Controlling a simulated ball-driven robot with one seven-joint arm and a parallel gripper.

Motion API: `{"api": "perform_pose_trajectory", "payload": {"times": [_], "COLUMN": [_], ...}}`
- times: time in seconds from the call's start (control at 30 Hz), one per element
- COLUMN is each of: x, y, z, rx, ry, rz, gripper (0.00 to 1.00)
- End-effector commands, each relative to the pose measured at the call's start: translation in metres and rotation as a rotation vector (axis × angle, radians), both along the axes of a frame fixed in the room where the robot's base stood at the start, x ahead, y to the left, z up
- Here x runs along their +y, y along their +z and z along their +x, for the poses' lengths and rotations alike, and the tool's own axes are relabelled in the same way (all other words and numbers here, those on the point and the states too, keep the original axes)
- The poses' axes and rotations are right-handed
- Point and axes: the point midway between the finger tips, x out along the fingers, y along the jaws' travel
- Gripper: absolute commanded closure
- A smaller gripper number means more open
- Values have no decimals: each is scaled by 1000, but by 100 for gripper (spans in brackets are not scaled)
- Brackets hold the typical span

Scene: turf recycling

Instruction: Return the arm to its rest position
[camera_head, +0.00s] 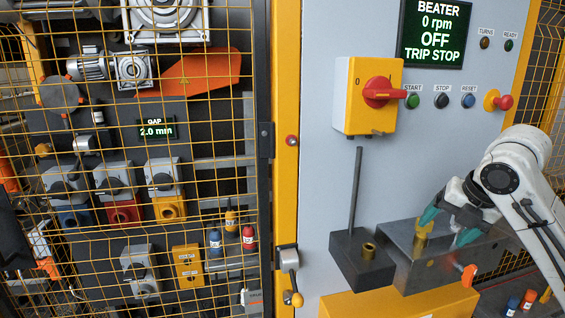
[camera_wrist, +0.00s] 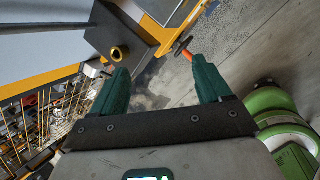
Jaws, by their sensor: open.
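My arm comes in from the right in the head view. My gripper (camera_head: 448,226) has teal fingers and hangs over a dark grey block (camera_head: 412,272) below the control panel. A brass ring also shows in the wrist view (camera_wrist: 119,53), beyond the left finger.
A dark block with an upright rod (camera_head: 355,190) and a brass ring (camera_head: 368,250) stands left of my gripper. The red rotary switch (camera_head: 378,92) and buttons are on the panel above. A yellow mesh guard (camera_head: 130,220) covers the left.

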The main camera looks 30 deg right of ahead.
Motion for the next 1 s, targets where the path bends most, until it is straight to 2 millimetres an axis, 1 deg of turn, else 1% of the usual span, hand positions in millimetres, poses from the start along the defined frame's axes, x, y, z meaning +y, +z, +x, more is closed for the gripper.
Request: {"api": "perform_pose_trajectory", "payload": {"times": [0.03, 0.17, 0.2, 0.27, 0.3, 0.37, 0.4, 0.43, 0.53, 0.6, 0.67, 0.7, 0.77, 0.8, 0.87, 0.9, 0.97, 1.0], "x": [14, 52, 68, 91, 106, 129, 144, 155, 189, 212, 229, 241, 256, 264, 275, 281, 287, 288], "y": [-7, -26, -35, -49, -59, -76, -89, -98, -133, -159, -182, -197, -221, -236, -259, -273, -293, -305], "z": [9, 33, 40, 48, 52, 56, 57, 56, 49, 39, 27, 16, -2, -16, -39, -57, -84, -104], "rx": [-25, -93, -109, -131, -138, -138, -131, -124, -83, -42, -2, 26, 69, 96, 133, 154, 177, 186], "ry": [-23, -136, -183, -265, -325, -417, -482, -531, -706, -836, -952, -1031, -1152, -1235, -1359, -1442, -1564, -1645], "rz": [43, 183, 242, 336, 398, 489, 547, 589, 714, 784, 832, 856, 879, 887, 885, 874, 848, 823], "gripper": [23, 23, 23, 23, 23, 23, 23, 23, 23, 23, 23, 23, 23, 23, 23, 23, 23, 23]}}
